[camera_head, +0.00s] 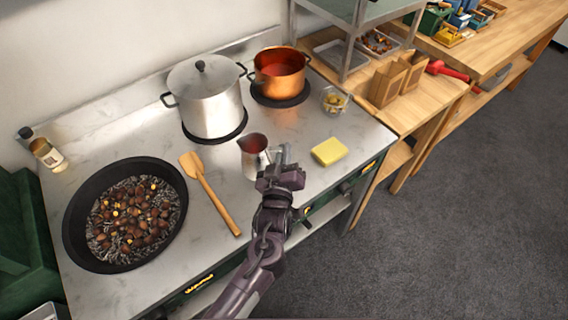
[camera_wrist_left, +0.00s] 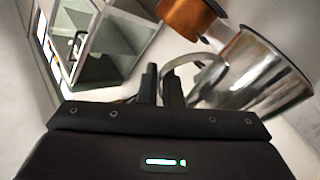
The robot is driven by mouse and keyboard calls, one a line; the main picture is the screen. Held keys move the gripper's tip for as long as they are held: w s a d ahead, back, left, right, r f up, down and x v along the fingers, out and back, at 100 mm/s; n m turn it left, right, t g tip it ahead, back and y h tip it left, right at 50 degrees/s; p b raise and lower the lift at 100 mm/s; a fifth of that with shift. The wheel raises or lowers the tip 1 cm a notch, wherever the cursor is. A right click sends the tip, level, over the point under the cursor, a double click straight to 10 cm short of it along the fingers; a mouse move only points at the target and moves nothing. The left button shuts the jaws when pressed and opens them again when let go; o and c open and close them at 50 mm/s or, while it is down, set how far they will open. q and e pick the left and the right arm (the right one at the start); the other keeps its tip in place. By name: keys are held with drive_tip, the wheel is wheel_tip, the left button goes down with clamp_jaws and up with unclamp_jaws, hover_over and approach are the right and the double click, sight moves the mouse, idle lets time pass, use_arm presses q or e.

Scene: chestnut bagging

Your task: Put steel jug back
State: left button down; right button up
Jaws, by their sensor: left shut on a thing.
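The steel jug (camera_head: 254,157) stands on the steel stove top, between the wooden spatula and the yellow sponge. Its inside looks reddish brown. My left gripper (camera_head: 283,157) is at the jug's right side, shut on its handle. In the left wrist view the jug (camera_wrist_left: 262,75) shows large and tilted at the right, and my left gripper's fingers (camera_wrist_left: 160,85) meet at its curved handle. The gripper partly hides the handle in the head view. My right gripper is in neither view.
A wooden spatula (camera_head: 209,192) lies left of the jug, and a yellow sponge (camera_head: 329,151) lies right. Behind stand a lidded steel pot (camera_head: 208,100), a copper pot (camera_head: 280,72) and a small glass bowl (camera_head: 334,100). A pan of chestnuts (camera_head: 72,222) is at the left.

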use_arm(q)
drive_tip(key=shift+f+b, duration=0.85)
drive_tip(key=shift+f, duration=0.65)
drive_tip(key=shift+f, duration=0.15)
drive_tip(key=c, duration=1.6)
unclamp_jaws()
